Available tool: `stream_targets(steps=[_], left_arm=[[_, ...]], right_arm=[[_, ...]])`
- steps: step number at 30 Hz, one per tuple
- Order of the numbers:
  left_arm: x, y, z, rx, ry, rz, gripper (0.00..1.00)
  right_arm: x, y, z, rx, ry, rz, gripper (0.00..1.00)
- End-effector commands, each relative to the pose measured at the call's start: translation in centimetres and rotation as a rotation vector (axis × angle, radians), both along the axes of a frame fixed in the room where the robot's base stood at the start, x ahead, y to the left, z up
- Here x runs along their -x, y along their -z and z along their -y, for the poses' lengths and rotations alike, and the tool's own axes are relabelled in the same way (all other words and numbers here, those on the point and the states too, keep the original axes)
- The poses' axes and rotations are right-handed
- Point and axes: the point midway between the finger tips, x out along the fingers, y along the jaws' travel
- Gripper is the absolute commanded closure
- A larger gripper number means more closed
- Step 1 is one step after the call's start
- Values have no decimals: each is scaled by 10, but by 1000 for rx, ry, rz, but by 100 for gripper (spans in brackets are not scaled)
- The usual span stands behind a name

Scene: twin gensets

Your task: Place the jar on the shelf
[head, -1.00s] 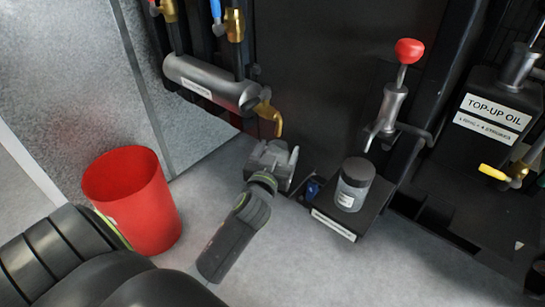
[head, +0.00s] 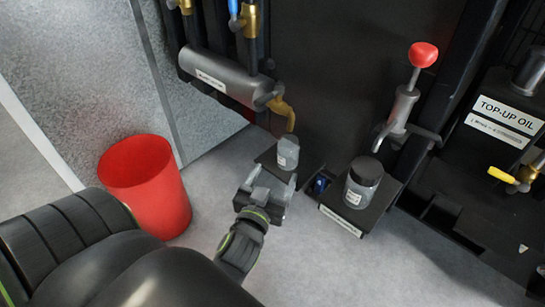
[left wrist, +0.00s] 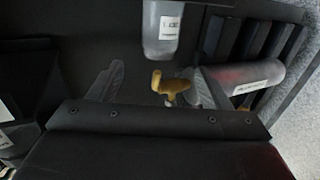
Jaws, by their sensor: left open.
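A small grey jar (head: 288,152) with a white label stands upright on a small dark shelf (head: 267,160) below a brass tap. My left gripper (head: 270,190) is open just in front of this shelf, apart from the jar and empty. In the left wrist view the jar (left wrist: 163,32) shows at the top, beyond the spread fingers. A second, clear grey jar (head: 363,183) with a black lid stands on a labelled dark ledge (head: 340,222) to the right. My right gripper is not in view.
The brass tap (head: 283,110) hangs from a grey cylinder (head: 215,75) just above the jar. A red bin (head: 147,185) stands on the floor at left. A red-knobbed pump (head: 403,100) rises behind the lidded jar. The grey floor in front is clear.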

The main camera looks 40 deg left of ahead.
Motion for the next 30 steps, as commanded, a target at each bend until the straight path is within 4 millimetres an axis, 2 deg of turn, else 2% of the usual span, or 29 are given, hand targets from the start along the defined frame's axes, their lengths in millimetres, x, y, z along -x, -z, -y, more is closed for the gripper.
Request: stream_targets(steps=[2,5,8,12,15,19,30], left_arm=[[3,-5,1,-9,10,14,28],[8,-31,6,-50,65,93,28],[21,-75,14,-121,146,238,28],[51,-137,24,-209,218,460,28],[69,-167,27,-248,234,575,28],[81,-183,28,-266,236,642,28],[82,-184,28,-267,236,645,28]], right_arm=[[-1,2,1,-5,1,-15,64],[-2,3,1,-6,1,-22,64],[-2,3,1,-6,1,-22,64],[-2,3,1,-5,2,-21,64],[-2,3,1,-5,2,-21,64],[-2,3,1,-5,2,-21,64],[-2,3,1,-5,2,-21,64]])
